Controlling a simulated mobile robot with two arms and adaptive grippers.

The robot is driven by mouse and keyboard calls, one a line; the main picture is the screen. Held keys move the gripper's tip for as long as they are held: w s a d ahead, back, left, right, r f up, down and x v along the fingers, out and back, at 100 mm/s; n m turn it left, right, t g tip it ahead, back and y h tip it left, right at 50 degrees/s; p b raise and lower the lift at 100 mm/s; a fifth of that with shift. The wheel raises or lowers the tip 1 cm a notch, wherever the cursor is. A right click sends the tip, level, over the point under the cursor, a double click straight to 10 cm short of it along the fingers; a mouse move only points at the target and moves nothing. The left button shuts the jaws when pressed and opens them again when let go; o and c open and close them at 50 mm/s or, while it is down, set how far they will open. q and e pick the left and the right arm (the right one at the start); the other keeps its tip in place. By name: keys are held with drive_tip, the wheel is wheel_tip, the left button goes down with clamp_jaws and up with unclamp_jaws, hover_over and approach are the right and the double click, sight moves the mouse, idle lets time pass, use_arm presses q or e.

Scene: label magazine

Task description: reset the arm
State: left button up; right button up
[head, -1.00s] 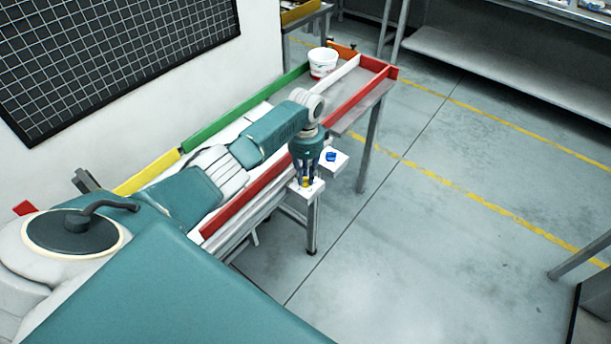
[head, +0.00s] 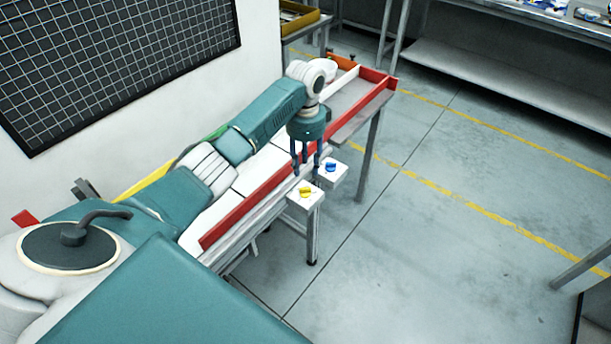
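My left arm reaches in from the left over the bench. My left gripper (head: 306,166) points down above the bench's front edge, over and slightly behind the two small white platforms. Its fingers look apart with nothing between them. A small yellow object (head: 305,192) sits on the nearer white platform (head: 304,203), below the fingers and apart from them. A small blue object (head: 330,167) sits on the farther white platform (head: 338,178), just right of the fingers. My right gripper is not in view.
The long bench has red rails (head: 245,205) along its front. A black grid panel (head: 115,50) hangs on the wall to the left. The floor (head: 420,240) to the right is clear.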

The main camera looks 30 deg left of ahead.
use_arm(q)
wheel_tip(320, 180, up, 2)
drive_tip(key=shift+r, duration=0.1)
idle(0.5)
